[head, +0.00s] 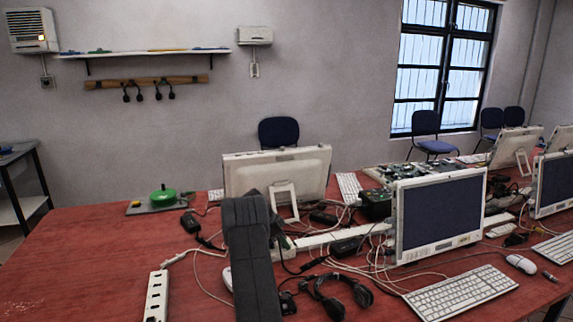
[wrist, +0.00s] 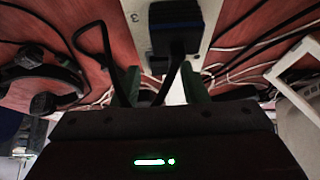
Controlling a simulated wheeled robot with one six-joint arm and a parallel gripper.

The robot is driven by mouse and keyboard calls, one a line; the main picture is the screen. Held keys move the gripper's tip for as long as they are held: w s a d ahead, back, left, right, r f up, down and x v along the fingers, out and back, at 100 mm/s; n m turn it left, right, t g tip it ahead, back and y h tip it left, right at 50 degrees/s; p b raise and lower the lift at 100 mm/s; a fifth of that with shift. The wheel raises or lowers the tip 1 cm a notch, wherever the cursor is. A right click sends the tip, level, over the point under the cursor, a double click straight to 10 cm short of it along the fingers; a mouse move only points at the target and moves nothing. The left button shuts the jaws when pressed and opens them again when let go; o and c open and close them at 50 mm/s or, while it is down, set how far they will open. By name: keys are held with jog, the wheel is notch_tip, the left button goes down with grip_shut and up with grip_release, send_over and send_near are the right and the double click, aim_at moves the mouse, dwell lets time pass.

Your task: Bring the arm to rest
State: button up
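My arm's dark grey link (head: 250,255) stands over the red table in the head view, and it hides my gripper there. In the wrist view my gripper (wrist: 160,72) shows two green fingers set apart, with nothing clearly held between them. A black plug block with a blue face (wrist: 175,28) sits on a white power strip (wrist: 207,10) just beyond the fingertips. A black cable runs down from it, in line with the gap between the fingers. Another black cable (wrist: 78,45) loops beside the left finger. I cannot tell whether either touches a finger.
The red table (head: 80,250) has clear room at the left. A headset (head: 335,292), a monitor (head: 440,212), a keyboard (head: 460,292) and tangled cables lie right of my arm. A white power strip (head: 156,297) lies at the front left. Another monitor (head: 275,172) stands behind.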

jog(key=shift+w+d+r+y+p, duration=0.1)
jog(key=shift+d+r+y+p, duration=0.2)
jog(key=shift+y+p, duration=0.85)
